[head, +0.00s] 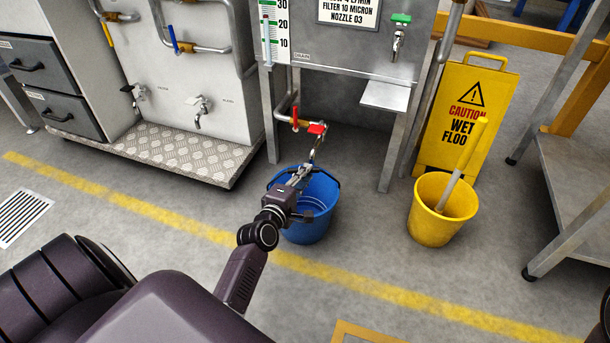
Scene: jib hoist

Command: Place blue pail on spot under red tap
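The blue pail (321,213) is upright below the red tap (317,128), at the front of the grey metal tank stand. It looks to be at floor level, but its base is partly behind my arm. No marked spot shows under the tap; the pail covers that floor. My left gripper (301,173) is over the pail's near-left rim, pointing up toward the tap in the picture. Its fingers are small and overlap the pail and its dark handle, so I cannot tell whether they grip it. My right gripper is out of view.
A yellow bucket (433,222) with a stick in it stands to the right, before a yellow wet-floor sign (468,110). A green tap (400,20) hangs above a small shelf (386,95). A tread-plate platform (160,148) lies left. Floor between pail and yellow bucket is clear.

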